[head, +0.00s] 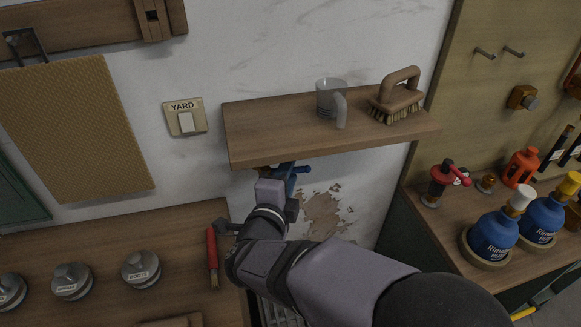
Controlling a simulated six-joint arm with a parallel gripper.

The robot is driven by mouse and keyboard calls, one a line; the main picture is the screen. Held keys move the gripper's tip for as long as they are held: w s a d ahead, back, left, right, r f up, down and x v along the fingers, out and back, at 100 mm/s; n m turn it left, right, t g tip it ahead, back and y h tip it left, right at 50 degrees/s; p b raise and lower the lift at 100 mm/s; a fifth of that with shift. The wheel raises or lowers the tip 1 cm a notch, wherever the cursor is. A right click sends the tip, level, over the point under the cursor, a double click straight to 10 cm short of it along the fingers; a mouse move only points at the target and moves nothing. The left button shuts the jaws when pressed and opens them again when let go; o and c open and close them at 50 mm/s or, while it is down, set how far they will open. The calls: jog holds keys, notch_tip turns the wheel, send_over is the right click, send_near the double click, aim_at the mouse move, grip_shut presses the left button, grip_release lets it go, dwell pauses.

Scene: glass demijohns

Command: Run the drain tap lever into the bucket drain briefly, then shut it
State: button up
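A blue tap-like fitting (289,174) shows under the wooden shelf against the wall, partly hidden by the shelf and my arm. Its lever cannot be made out clearly. My gripper (272,190) is in front of and just below this fitting, seen from behind. Its fingertips are hidden, so I cannot tell whether it is open or shut or whether it touches the fitting. No bucket is clearly visible. A pale slatted or ribbed surface (277,314) shows below my arm, mostly hidden.
The shelf (255,141) above my gripper carries a clear measuring jug (326,97) and a scrubbing brush (398,96). A red-handled tool (212,258) and several lidded jars (141,268) are on the left counter. Blue bottles (494,236) stand on the right counter. A YARD switch (186,121) is on the wall.

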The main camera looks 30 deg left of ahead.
jog(key=shift+x, duration=0.85)
grip_shut()
jog(key=shift+w+f+n+y+b, duration=0.2)
jog(key=shift+n+y+b, duration=0.2)
jog(key=shift+b, duration=0.35)
jog(key=shift+a+r+g+y, duration=0.15)
jog(key=shift+r+g+y, duration=0.15)
jog(key=shift+y, duration=0.1)
